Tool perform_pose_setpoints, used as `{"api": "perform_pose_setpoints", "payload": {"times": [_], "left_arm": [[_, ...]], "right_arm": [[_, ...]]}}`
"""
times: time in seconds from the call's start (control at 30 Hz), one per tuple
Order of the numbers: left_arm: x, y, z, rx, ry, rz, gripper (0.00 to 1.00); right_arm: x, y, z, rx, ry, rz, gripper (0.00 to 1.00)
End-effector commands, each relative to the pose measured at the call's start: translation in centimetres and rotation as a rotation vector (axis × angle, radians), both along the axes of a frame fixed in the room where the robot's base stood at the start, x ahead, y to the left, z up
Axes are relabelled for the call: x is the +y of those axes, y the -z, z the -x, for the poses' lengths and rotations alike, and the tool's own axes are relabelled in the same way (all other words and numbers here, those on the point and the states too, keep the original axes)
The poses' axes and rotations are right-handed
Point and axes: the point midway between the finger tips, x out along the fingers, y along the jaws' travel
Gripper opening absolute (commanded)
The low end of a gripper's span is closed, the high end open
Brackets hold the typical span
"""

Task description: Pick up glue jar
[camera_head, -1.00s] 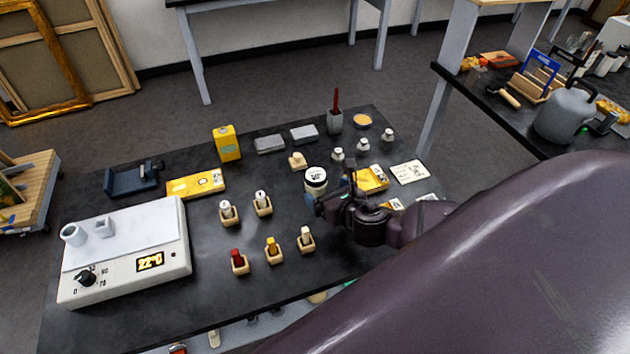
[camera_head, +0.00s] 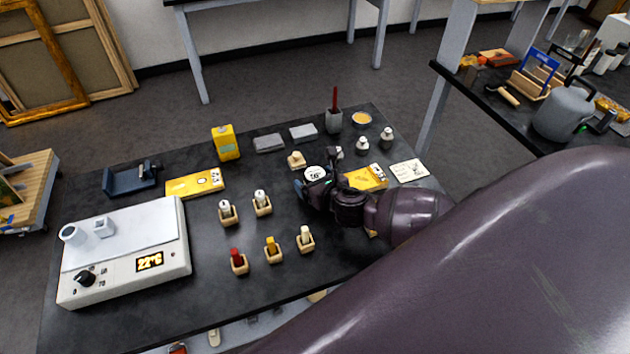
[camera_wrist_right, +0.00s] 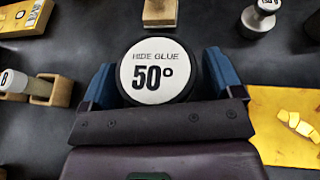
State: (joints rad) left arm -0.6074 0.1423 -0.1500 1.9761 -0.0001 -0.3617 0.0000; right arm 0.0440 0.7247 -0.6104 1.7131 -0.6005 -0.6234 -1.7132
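The glue jar has a white lid reading "HIDE GLUE 50°" (camera_wrist_right: 158,72) and a black rim. In the head view the jar (camera_head: 316,173) stands upright on the black table, its lower part hidden by my right gripper. My right gripper (camera_head: 314,188) is low over the table at the jar. In the right wrist view its blue fingers (camera_wrist_right: 160,80) stand on either side of the lid, very close to the rim. Firm contact cannot be seen, and the gripper looks open around the jar. My left gripper is not in view.
A yellow packet (camera_head: 366,177) lies just right of the jar, with small weights (camera_head: 362,145) behind it. A wooden block (camera_head: 296,160) is close behind left. Bottles in wooden holders (camera_head: 262,203) stand front left. A hot plate (camera_head: 125,255) fills the table's left end.

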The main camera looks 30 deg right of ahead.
Motion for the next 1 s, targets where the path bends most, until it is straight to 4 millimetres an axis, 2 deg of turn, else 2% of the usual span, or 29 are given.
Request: {"api": "perform_pose_setpoints", "payload": {"times": [0.03,0.07,0.3,0.53,0.67,0.87,1.0], "left_arm": [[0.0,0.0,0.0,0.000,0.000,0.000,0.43],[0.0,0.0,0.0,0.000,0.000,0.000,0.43],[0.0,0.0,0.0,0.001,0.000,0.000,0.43],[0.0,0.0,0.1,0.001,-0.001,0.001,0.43],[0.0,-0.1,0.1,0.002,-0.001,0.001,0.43],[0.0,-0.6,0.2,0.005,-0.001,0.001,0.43],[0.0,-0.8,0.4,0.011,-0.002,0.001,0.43]], "right_arm": [[0.0,0.0,0.0,0.000,0.000,0.000,0.78],[0.0,0.0,0.0,0.000,0.000,0.000,0.73],[0.0,0.0,0.0,0.000,0.000,0.000,0.36],[0.0,-0.1,0.0,-0.001,0.000,0.000,0.36],[0.0,-0.8,0.0,-0.002,0.000,0.000,0.36],[-0.1,-4.2,-0.1,-0.005,-0.002,0.003,0.36],[0.0,-7.8,-0.1,-0.006,-0.003,0.002,0.36]]}}
